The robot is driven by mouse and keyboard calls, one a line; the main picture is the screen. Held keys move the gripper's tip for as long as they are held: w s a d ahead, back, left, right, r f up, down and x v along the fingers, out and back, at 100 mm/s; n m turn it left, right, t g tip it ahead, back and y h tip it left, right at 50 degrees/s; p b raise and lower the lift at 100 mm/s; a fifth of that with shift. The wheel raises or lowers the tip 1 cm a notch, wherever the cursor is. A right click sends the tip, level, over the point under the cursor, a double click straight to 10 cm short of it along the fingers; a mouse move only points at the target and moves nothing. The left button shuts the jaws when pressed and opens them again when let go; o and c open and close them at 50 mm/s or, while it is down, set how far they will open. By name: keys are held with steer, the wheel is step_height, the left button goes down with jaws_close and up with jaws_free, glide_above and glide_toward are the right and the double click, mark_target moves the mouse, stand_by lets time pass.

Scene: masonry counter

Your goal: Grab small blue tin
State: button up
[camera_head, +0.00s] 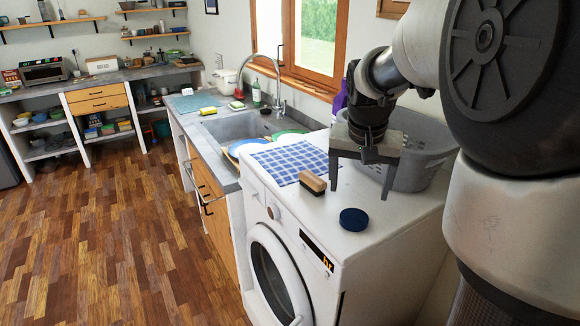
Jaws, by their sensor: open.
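The small blue tin (354,219) is a low, round, dark blue tin. It lies flat on the white top of the washing machine (277,212), near the front right. My gripper (359,193) points down above the machine top, behind the tin in the picture. Its two fingers are spread apart and nothing shows between them. The tin is apart from the fingers and fully in view.
A wooden-backed brush (312,183) lies left of my gripper, beside a blue checked cloth (291,160). A grey laundry basket (411,178) stands close behind my gripper. A purple bottle (340,99) stands farther back. The machine top around the tin is clear.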

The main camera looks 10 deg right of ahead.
mark_target(354, 218)
steer(key=x, duration=1.1)
steer(key=shift+w+f, duration=0.2)
steer(key=shift+f, duration=0.05)
steer(key=c, duration=1.4)
